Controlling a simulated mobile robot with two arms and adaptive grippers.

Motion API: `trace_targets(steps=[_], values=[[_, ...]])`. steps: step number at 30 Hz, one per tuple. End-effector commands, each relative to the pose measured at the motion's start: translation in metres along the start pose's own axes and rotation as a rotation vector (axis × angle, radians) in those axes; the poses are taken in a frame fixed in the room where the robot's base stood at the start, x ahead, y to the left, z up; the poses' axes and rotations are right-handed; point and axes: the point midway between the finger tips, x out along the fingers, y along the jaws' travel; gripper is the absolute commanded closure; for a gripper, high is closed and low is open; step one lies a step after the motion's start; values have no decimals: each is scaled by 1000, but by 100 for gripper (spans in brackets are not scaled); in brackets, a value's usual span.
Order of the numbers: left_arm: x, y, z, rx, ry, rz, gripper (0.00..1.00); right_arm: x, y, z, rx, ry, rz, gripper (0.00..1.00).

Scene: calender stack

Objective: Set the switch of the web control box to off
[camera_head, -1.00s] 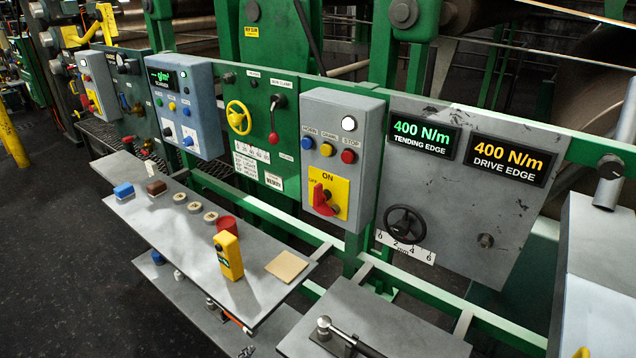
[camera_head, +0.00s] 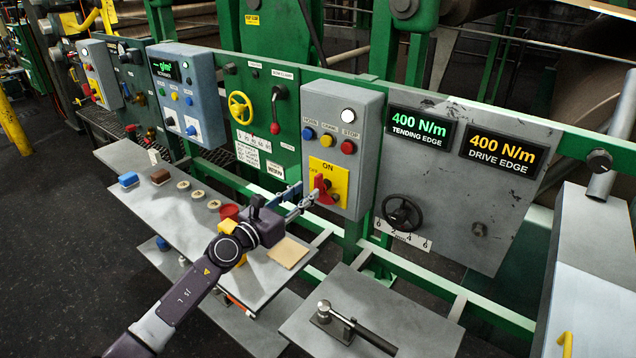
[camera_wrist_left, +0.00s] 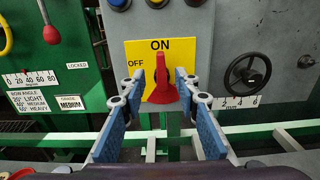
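The grey control box (camera_head: 340,118) has blue, yellow and red buttons, a white lamp and a yellow ON/OFF plate (camera_head: 341,182). A red rotary switch (camera_head: 321,184) sits on the plate. In the left wrist view the red switch (camera_wrist_left: 170,72) stands upright, its narrow end toward ON; OFF is at the upper left. My left gripper (camera_head: 308,196) is in front of the switch. In the wrist view its blue-padded fingers (camera_wrist_left: 170,90) are open, one on each side of the switch; contact cannot be told. My right gripper is not in view.
A grey shelf (camera_head: 180,212) below holds a blue block, a brown block, rings, a red cup (camera_head: 229,211) and a yellow object partly hidden by my arm. A handwheel (camera_head: 402,213) is to the right. A lower plate (camera_head: 420,325) carries a lever. A similar switch box (camera_head: 100,72) stands far left.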

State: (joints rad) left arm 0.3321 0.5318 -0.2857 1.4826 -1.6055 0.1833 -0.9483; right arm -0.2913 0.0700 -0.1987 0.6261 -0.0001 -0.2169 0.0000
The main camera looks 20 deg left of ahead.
Motion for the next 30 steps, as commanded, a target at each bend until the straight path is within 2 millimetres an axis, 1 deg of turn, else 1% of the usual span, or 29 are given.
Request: trace_targets(steps=[1, 6, 12, 16, 24, 25, 26, 30], values=[[9, -1, 1, -4, -4, 0, 71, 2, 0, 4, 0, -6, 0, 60], [35, -1, 0, -8, -4, 0, 71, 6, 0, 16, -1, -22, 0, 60], [57, -1, 0, -8, -2, 0, 71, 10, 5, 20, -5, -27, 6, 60], [63, -1, 0, -9, -2, 0, 71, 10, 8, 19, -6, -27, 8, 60], [64, -1, 0, -8, -2, 0, 71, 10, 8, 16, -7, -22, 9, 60], [64, -1, 0, -8, -2, 0, 72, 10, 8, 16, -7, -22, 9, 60], [64, -1, 0, -8, -2, 0, 75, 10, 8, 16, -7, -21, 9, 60], [64, -1, 0, -8, -2, 0, 91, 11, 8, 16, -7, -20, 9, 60]])
